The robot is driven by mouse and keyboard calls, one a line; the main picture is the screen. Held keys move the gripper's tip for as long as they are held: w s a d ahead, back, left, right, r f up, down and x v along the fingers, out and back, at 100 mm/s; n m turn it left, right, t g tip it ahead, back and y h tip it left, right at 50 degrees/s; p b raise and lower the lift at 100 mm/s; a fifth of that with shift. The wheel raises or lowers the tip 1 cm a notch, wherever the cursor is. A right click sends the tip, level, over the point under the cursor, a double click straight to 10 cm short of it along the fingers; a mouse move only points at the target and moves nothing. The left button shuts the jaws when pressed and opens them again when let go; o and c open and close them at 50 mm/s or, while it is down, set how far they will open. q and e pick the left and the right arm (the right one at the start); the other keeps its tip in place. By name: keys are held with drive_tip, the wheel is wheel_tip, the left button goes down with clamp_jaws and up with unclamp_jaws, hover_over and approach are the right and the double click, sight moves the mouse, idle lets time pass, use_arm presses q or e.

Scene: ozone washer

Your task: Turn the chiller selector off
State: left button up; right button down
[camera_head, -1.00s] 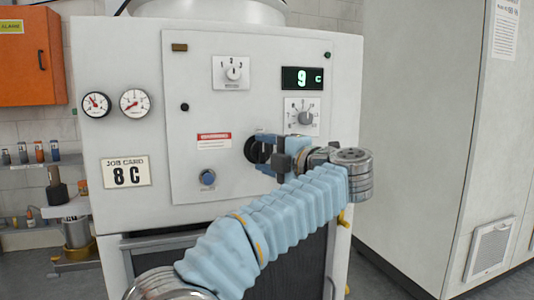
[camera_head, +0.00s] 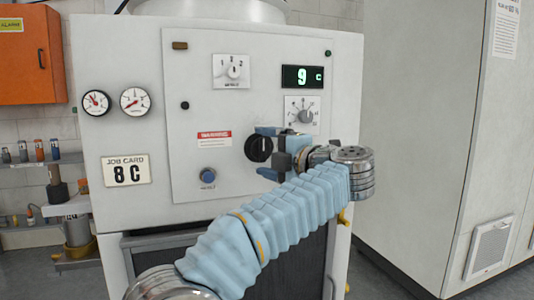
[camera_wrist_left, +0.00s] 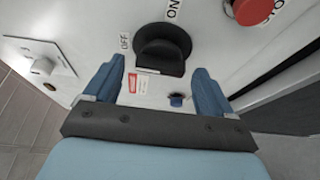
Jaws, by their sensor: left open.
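The chiller selector is a round black knob (camera_head: 258,149) with a raised grip on the white panel. It also shows in the left wrist view (camera_wrist_left: 163,48), with an OFF label (camera_wrist_left: 124,42) and an ON label (camera_wrist_left: 173,10) at its rim. I cannot tell which label the grip points to. My left gripper (camera_head: 267,153) is open in front of the knob. In the left wrist view its blue fingers (camera_wrist_left: 158,68) stand apart on either side of the knob's lower part, and I see no contact. My right gripper is not in view.
The panel carries a display (camera_head: 303,77) reading 9 C, a dial (camera_head: 305,115), a numbered switch (camera_head: 232,72) and a blue button (camera_head: 208,177). A red button (camera_wrist_left: 252,10) shows near the knob in the left wrist view. A card (camera_head: 127,171) reads 8 C.

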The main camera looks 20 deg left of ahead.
use_arm(q)
drive_tip(key=v, duration=1.3)
drive_tip(key=shift+s+d, duration=0.2)
drive_tip(key=shift+d, duration=0.05)
